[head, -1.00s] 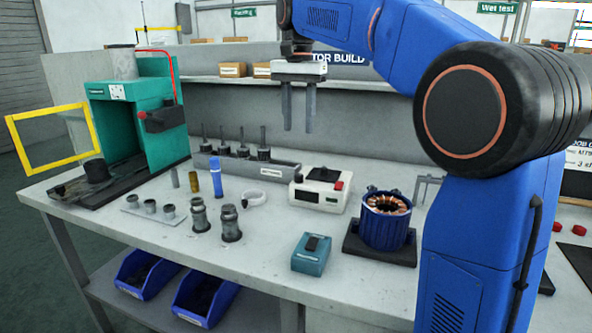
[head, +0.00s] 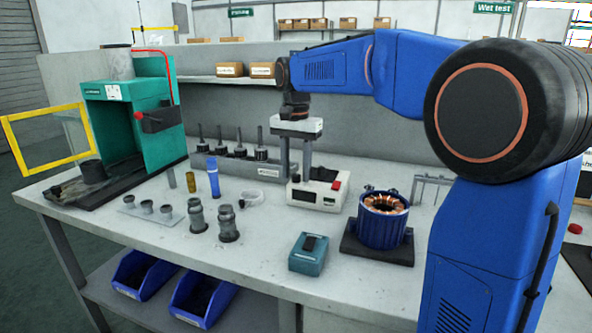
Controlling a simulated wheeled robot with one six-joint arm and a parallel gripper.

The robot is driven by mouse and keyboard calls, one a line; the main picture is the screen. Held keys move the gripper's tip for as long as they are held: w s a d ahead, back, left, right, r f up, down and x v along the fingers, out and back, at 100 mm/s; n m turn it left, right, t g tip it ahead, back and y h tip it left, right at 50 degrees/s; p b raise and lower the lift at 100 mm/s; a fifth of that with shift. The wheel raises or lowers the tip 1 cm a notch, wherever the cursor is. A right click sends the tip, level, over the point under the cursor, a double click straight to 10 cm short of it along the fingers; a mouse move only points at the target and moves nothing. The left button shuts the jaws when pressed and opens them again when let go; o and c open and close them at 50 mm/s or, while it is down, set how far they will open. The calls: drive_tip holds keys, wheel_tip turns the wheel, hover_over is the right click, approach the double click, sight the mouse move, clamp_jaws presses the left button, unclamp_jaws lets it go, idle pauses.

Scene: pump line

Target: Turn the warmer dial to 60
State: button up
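A white bench unit (head: 318,196) with a red switch and a small front display stands mid-bench and looks like the warmer. In the earlier frame a small dark knob shows at its top left. My gripper (head: 296,176) points straight down over that corner, its two grey fingers apart with a gap between them. The fingertips are at about the height of the unit's top, and the knob is largely hidden by them. I cannot tell whether they touch it. The dial's marks and setting are too small to read.
A blue motor stator (head: 383,219) with copper windings sits right of the unit. A teal box (head: 308,254) with a black top piece is in front. Metal fittings (head: 228,223) and a blue cylinder (head: 214,177) stand left. A grey rack (head: 240,165) of upright tools is behind.

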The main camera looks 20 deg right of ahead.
drive_tip(key=shift+c, duration=0.4)
clamp_jaws()
drive_tip(key=shift+n, duration=0.4)
drive_tip(key=n, duration=1.3)
idle(0.4)
